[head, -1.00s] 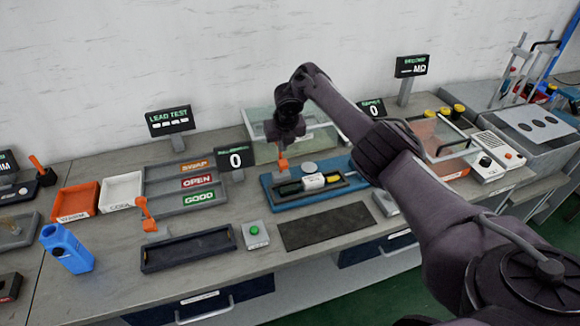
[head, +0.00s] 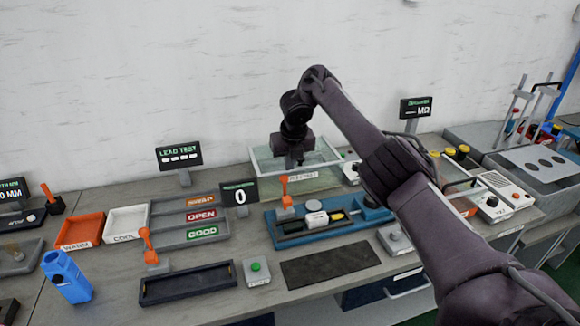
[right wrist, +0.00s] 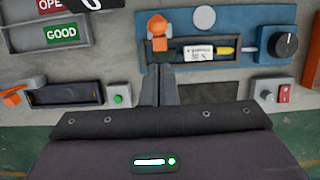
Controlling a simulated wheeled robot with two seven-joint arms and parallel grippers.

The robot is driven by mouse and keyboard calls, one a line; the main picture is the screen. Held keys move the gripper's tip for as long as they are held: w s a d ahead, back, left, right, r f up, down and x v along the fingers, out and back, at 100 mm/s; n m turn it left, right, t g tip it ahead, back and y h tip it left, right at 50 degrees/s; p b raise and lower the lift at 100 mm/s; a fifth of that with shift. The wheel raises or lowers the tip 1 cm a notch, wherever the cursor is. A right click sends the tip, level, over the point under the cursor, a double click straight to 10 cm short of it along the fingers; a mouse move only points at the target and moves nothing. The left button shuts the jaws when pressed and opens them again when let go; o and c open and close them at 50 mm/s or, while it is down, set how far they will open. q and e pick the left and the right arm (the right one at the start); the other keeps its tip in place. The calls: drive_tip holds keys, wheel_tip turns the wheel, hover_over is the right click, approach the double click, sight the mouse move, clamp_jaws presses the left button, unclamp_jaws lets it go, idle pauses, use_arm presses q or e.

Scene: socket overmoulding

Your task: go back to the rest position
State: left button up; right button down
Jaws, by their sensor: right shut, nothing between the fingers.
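My right gripper (head: 294,163) hangs above the back edge of the blue fixture (head: 272,228), apart from it. Its fingers are together and empty; the right wrist view also shows the closed fingers (right wrist: 158,80). On the fixture stand an orange-topped lever (head: 285,192), a white round cap (head: 313,205), a white labelled block (head: 316,219) and a dark knob (head: 372,203). The lever also shows in the right wrist view (right wrist: 157,28), just beyond the fingertips. My left gripper is not in view.
A clear-walled bin (head: 265,158) stands close behind the gripper. A counter display (head: 240,195) and a tray rack with SWAP, OPEN and GOOD labels (head: 190,240) stand to the left. A dark mat (head: 330,265) lies in front. The air above the bench is free.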

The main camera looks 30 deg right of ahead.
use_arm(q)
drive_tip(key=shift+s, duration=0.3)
